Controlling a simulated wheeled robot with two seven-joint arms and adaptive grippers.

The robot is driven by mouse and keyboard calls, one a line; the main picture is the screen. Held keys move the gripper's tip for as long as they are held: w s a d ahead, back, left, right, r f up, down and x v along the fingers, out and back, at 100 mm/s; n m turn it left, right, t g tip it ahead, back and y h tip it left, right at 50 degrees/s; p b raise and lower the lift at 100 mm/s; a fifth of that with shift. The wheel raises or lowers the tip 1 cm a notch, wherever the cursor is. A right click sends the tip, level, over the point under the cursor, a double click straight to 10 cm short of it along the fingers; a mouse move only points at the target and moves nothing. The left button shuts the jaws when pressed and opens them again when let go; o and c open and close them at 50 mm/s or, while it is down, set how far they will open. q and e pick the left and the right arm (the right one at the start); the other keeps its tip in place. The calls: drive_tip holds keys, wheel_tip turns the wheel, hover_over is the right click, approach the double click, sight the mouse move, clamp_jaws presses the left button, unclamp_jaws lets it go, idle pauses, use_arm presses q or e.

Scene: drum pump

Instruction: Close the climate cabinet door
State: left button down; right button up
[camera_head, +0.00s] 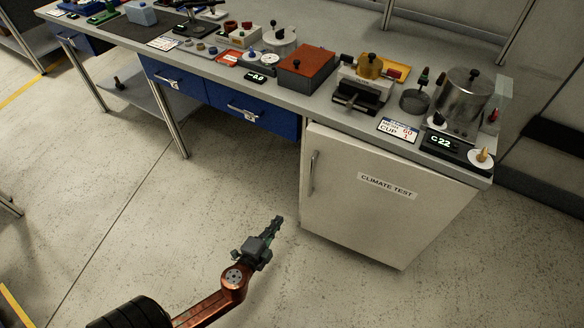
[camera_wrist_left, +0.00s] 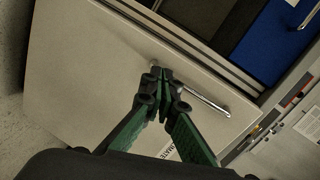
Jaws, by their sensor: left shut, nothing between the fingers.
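The climate cabinet door (camera_head: 385,205) is a pale panel marked "CLIMATE TEST" under the right end of the bench. It looks near flush with the cabinet in the head view; I cannot tell whether a small gap remains. Its upright metal handle (camera_head: 314,172) is near the left edge. The door (camera_wrist_left: 85,70) and handle (camera_wrist_left: 208,104) also show in the left wrist view. My left gripper (camera_head: 277,221) is shut and empty, in front of the door's lower left. In the wrist view its fingertips (camera_wrist_left: 161,72) overlap the handle's end; contact is unclear.
The grey bench (camera_head: 225,72) stands above, with blue drawers (camera_head: 252,111) left of the cabinet. A red-topped box (camera_head: 307,68), a metal pot (camera_head: 467,96) and other small items crowd the bench top. The floor (camera_head: 150,215) before the cabinet is clear.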

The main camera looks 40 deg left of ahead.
use_arm(q)
drive_tip(key=w+r+m+t+p, duration=0.1)
drive_tip(key=w+r+m+t, duration=0.2)
drive_tip(key=r, duration=0.6)
use_arm(e)
drive_tip(key=o, duration=0.4)
drive_tip(key=shift+g+h, duration=0.3)
drive_tip(key=shift+g, duration=0.5)
drive_tip(key=s+r, duration=0.1)
drive_tip(key=s+d+r, duration=0.1)
drive_tip(key=r, duration=0.1)
drive_tip(key=shift+s+d, duration=0.15)
drive_tip(key=shift+s, duration=0.15)
use_arm(q)
approach(305, 164)
drive_tip(key=shift+y, duration=0.4)
drive_tip(key=x, duration=0.5)
drive_tip(key=shift+w+f+b, duration=0.15)
drive_tip(key=shift+w+b, duration=0.15)
drive_tip(key=shift+w, duration=0.35)
drive_tip(key=shift+w+a, duration=0.15)
drive_tip(key=shift+w, duration=0.15)
use_arm(e)
drive_tip(key=shift+o, duration=0.2)
drive_tip(key=r, duration=0.3)
drive_tip(key=shift+a+r, duration=0.15)
drive_tip(key=shift+a, duration=0.05)
